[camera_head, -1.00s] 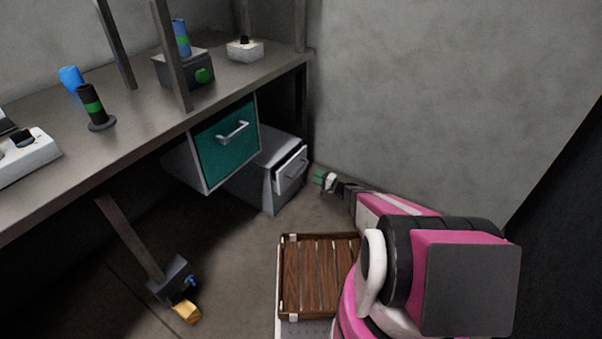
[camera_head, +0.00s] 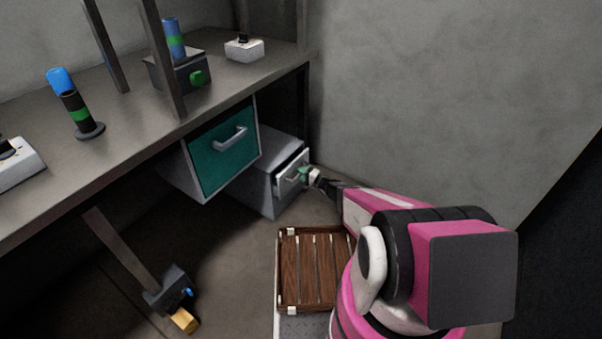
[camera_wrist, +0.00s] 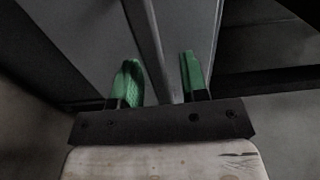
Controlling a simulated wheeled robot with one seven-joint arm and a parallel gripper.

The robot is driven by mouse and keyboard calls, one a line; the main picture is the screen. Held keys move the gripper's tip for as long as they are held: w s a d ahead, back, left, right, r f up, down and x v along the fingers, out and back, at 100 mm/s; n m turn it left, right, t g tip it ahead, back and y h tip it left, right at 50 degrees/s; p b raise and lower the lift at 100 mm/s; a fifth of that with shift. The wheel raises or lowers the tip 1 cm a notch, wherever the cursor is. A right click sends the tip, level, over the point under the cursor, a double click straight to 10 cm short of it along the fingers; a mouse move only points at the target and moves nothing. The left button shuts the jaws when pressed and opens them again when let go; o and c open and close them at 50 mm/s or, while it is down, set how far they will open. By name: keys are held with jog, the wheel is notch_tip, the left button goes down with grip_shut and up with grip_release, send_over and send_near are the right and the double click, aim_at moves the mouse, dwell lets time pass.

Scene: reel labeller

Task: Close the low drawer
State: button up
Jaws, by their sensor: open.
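The low drawer (camera_head: 293,170) has a pale front with a metal handle and stands slightly out of its grey cabinet (camera_head: 262,180) under the bench. My gripper (camera_head: 303,174) is at the drawer front, by the handle; whether it touches cannot be told from the head view. In the wrist view the green fingers of my gripper (camera_wrist: 161,80) are apart, with grey panels and a narrow upright strip or edge beyond them. I cannot tell if that strip is the handle or an edge of the drawer. Nothing is seen held.
A teal-fronted drawer (camera_head: 224,148) hangs under the bench (camera_head: 130,118), up and left of the low drawer. A wooden slatted crate (camera_head: 314,270) lies below. A bare wall (camera_head: 420,90) stands to the right. Cylinders and boxes stand on the bench.

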aim_at(294, 170)
grip_shut()
jog(key=x, duration=0.4)
jog(key=shift+w+a, duration=0.1)
jog(key=shift+w, duration=0.05)
grip_release()
jog(key=shift+a, duration=0.1)
jog(key=v, duration=1.1)
jog(key=shift+a, duration=0.1)
